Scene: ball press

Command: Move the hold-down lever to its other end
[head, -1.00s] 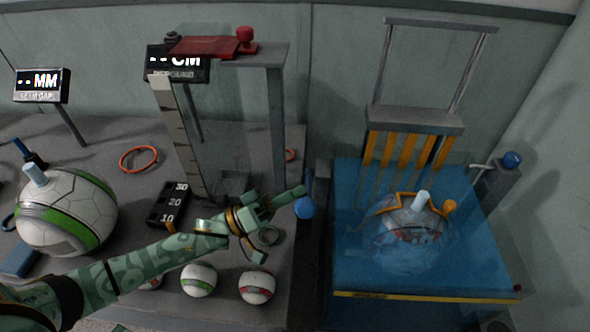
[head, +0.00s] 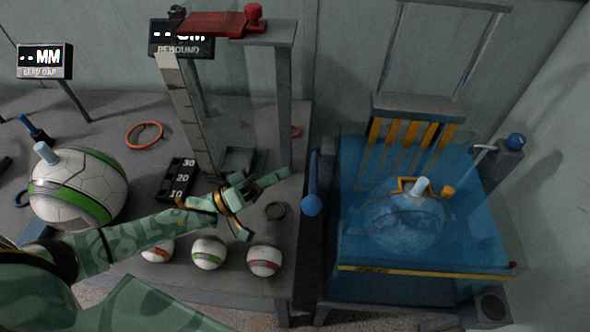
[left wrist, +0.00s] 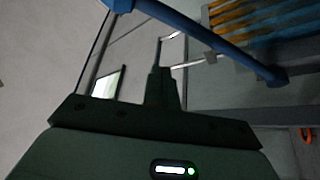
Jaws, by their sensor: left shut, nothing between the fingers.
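The lever that looks like the hold-down lever is a blue bar with a round knob (head: 312,204), standing between the grey bench and the blue tank (head: 420,262). In the head view its knob is at the lower end. The blue bar (left wrist: 215,38) crosses the top of the left wrist view, its thicker end at the right. My left gripper (head: 284,175) is shut and empty, a short gap left of the bar in the head view. Its dark fingers (left wrist: 163,85) show below the bar in the wrist view. My right gripper is not in view.
A patterned ball (head: 405,222) with a light blue peg sits in the tank under a yellow-barred press frame (head: 415,108). Another blue-knobbed handle (head: 515,141) is at the tank's right. Several small balls (head: 208,253) and a clear-walled rebound stand (head: 283,95) are on the bench.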

